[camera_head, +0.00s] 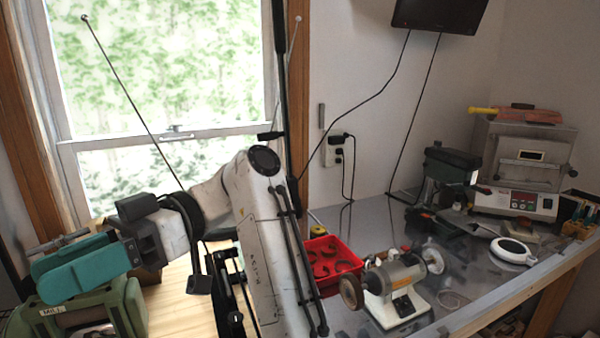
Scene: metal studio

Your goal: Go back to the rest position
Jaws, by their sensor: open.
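My white arm rises through the middle of the view, bends at its elbow and reaches down to the left. My gripper (82,267) is at the lower left, at the arm's end, seen from the side with teal parts. It is open, and nothing shows held in it. The gap between its fingers is hard to make out from this angle. It appears in front of or above a green machine (128,304) marked "MILL"; I cannot tell the clearance between them.
A metal-topped bench (470,262) holds a red tray (331,262), a bench grinder (391,283), a white round device (513,251) and a boxy oven (522,166). A window (160,75) is behind my arm. A monitor (437,14) hangs upper right, its cables running down the wall.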

